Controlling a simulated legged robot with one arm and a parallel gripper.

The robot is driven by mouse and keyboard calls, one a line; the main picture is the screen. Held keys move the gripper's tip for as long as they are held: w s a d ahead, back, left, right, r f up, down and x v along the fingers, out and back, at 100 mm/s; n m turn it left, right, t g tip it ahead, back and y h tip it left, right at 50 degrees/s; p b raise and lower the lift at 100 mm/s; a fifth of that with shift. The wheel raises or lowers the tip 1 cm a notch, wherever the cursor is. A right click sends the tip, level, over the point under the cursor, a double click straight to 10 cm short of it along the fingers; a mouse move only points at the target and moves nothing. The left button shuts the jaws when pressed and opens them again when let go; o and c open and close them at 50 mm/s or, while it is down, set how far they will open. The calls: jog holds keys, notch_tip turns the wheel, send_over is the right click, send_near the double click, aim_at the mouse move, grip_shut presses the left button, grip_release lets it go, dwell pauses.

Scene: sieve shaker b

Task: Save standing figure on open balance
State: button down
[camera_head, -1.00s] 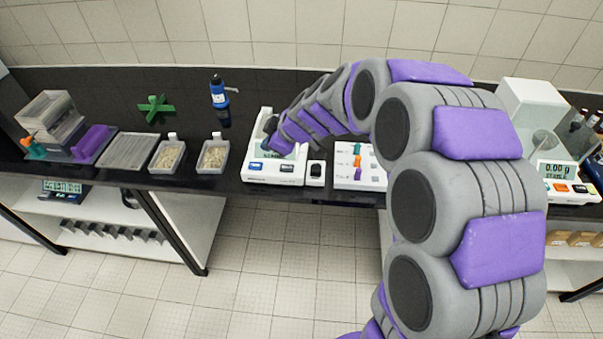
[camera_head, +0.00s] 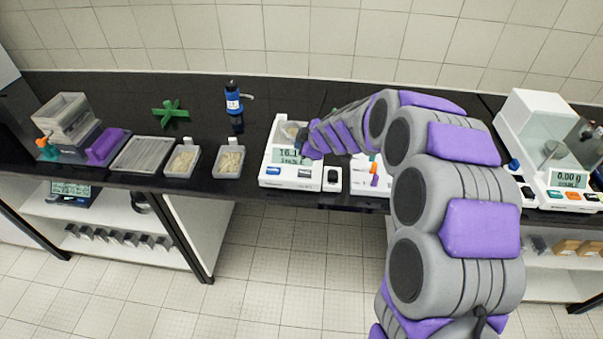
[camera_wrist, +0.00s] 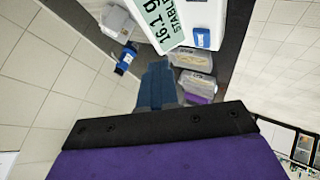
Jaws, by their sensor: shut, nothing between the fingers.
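The open balance (camera_head: 265,160) is a white unit on the black bench. Its display (camera_head: 290,155) reads 16.1 and STABLE; the wrist view shows 16.1 g on the display (camera_wrist: 163,22). Its front has a blue key (camera_head: 274,171) at left and a dark key (camera_head: 304,174) at right. The blue key also shows in the wrist view (camera_wrist: 202,38). A dish (camera_head: 290,131) sits at the pan, partly hidden by my arm. My gripper (camera_wrist: 157,75) is shut and empty, its dark blue fingers together. In the head view it is by the balance's right side, above the display's edge.
A small white box with a black top (camera_head: 332,177) stands right of the balance. A white panel with coloured pegs (camera_head: 368,183) is partly behind my arm. An enclosed balance (camera_head: 545,184) reads 0.00 g.

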jog(key=b, duration=0.2)
send_over(306, 174)
jog(key=d, duration=0.1)
notch_tip(306, 174, down, 5)
jog(key=shift+s+f, duration=0.1)
jog(key=shift+f, duration=0.1)
jog(key=shift+a+f+b, duration=0.3)
jog(key=shift+f+b, duration=0.3)
jog(key=shift+a+f+b, duration=0.3)
jog(key=shift+f+b, duration=0.25)
jog(key=shift+a+f+b, duration=0.3)
jog(key=shift+a, duration=0.05)
jog(key=shift+d+r, duration=0.15)
jog(key=shift+d, duration=0.65)
jog(key=shift+a, duration=0.65)
jog(key=shift+d, duration=0.5)
jog(key=shift+a, duration=0.4)
jog(key=shift+d, duration=0.25)
